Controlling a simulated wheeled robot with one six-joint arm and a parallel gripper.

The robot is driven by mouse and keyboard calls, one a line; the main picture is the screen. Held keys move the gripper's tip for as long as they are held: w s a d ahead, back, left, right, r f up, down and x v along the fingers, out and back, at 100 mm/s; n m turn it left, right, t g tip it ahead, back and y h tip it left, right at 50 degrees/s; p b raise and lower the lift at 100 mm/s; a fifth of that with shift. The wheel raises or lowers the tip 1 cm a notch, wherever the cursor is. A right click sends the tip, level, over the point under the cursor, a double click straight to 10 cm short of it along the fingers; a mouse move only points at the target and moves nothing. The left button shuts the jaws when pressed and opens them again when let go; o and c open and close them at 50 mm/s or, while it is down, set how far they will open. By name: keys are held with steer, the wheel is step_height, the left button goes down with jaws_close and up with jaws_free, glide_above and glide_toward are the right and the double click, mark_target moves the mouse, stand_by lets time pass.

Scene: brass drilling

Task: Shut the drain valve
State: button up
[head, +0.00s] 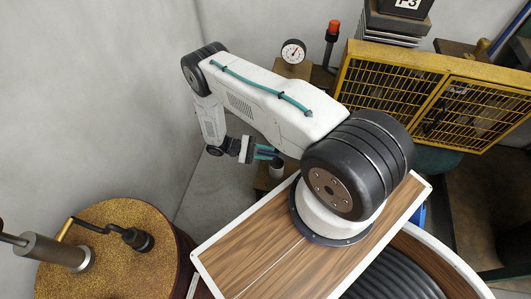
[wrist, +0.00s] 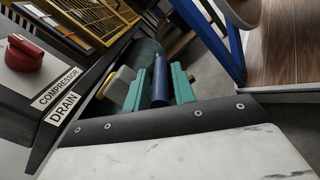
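A red knob (wrist: 22,54) sits on a grey and black unit at the left of the wrist view. Labels reading COMPRESSOR and DRAIN (wrist: 62,108) lie beside it on a dark strip. I cannot tell which part is the drain valve's handle. My gripper (wrist: 158,82) has two teal fingers standing apart, to the right of the labels. A dark blue cylinder (wrist: 160,82) shows between them; I cannot tell whether they touch it. In the head view my gripper (head: 265,152) is low, beyond my arm, near a small grey cylinder (head: 277,168).
A yellow mesh guard (head: 430,92) stands at the right. A gauge (head: 293,52) and a red-topped post (head: 333,32) stand behind my arm. A round brown-topped drum (head: 105,265) with a black crank is at lower left. Bare floor (head: 205,185) shows left of my gripper.

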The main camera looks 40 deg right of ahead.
steer(key=shift+o, duration=0.6)
steer(key=shift+a, duration=0.1)
steer(key=v, duration=0.7)
steer(key=shift+w+a, duration=0.2)
steer(key=shift+w, duration=0.15)
